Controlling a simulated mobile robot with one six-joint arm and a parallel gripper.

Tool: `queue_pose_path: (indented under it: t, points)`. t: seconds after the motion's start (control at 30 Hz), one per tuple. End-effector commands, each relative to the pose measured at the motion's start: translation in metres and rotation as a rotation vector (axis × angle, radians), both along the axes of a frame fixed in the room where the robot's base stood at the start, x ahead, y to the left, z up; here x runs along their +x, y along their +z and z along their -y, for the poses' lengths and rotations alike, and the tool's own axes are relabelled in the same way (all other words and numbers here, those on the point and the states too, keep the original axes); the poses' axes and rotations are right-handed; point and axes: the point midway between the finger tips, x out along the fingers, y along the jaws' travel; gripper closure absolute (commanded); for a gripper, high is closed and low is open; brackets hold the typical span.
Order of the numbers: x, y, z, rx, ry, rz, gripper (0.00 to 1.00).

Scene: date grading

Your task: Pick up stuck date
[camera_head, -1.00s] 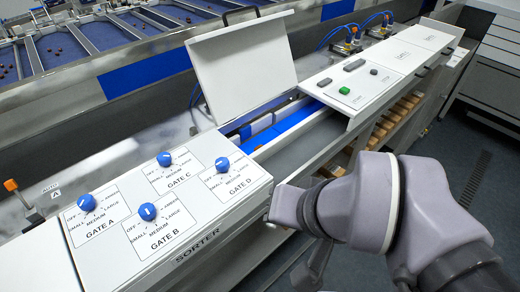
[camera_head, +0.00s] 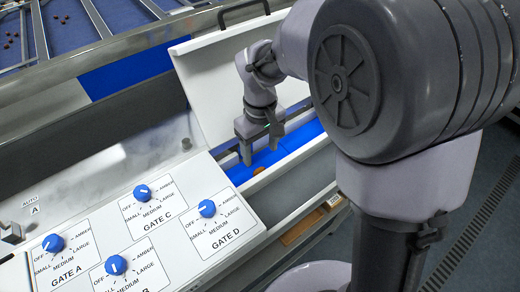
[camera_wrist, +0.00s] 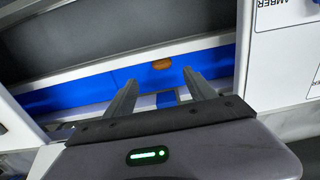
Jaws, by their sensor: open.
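In the head view the date (camera_head: 258,170) shows as a small orange spot low in the open channel, close to the fingers. My gripper (camera_head: 258,157) reaches down into the channel under the raised white lid (camera_head: 210,72). In the wrist view my gripper (camera_wrist: 160,83) has its two fingers apart and nothing between them. The date lies just beyond the fingertips, toward the right finger. I cannot tell whether the fingers touch the belt.
The sorter panel (camera_head: 165,190) with blue knobs stands left of and in front of the opening. The channel's metal side wall (camera_head: 290,180) and the raised lid bound the space around my gripper. A panel edge (camera_wrist: 246,45) is close on the right in the wrist view.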

Motion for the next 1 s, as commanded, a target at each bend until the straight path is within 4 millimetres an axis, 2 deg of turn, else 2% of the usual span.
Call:
queue_pose_path:
  t: [0.03,0.1,0.23,0.43,0.53,0.7,0.73,0.93,0.97,1.0]
  points:
    - [-0.001,-0.013,0.000,0.001,0.000,-0.003,0.35]
    - [-0.001,-0.025,0.000,0.000,-0.001,-0.002,0.35]
    - [-0.001,-0.038,-0.001,0.001,-0.001,-0.001,0.35]
    - [-0.001,-0.077,-0.003,0.000,-0.003,-0.001,0.35]
    - [-0.001,-0.085,-0.003,0.002,-0.004,0.001,0.35]
    - [-0.001,-0.085,-0.003,0.001,-0.004,0.002,0.35]
    - [-0.001,-0.085,-0.003,0.001,-0.003,0.002,0.37]
    - [-0.001,-0.085,-0.003,0.001,-0.003,0.002,0.77]
    - [-0.001,-0.085,-0.003,0.001,-0.003,0.002,0.81]
    - [-0.001,-0.085,-0.003,0.001,-0.003,0.002,0.81]
